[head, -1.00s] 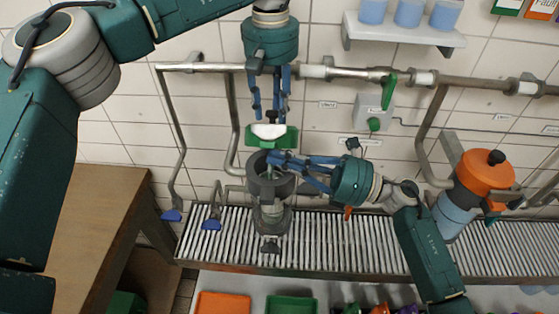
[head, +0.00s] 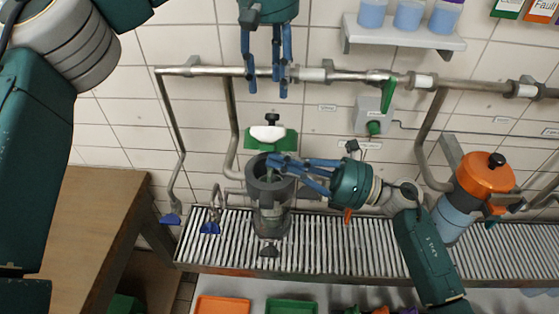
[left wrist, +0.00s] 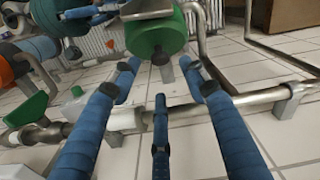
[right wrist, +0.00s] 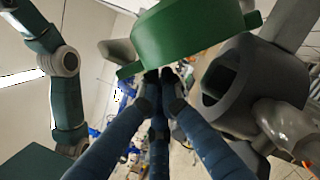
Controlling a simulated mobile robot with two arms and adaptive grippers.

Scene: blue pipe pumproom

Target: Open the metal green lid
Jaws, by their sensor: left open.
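The green lid (head: 283,140) with its black knob (head: 271,118) stands raised behind the mouth of the grey metal vessel (head: 258,187). The lid also shows in the left wrist view (left wrist: 155,32) and the right wrist view (right wrist: 190,38), where the vessel's dark opening (right wrist: 218,80) is uncovered. My left gripper (head: 265,90) is open and empty, above the lid and apart from its knob. My right gripper (head: 272,165) has its fingers drawn together at the vessel's mouth, just below the lid. Whether its tips touch the lid is unclear.
A pipe (head: 225,71) with a green valve handle (head: 388,93) runs along the wall behind my left gripper. The vessel stands on a slatted roller bench (head: 340,245). An orange-topped canister (head: 485,173) is at right; a wooden table (head: 85,220) is at left.

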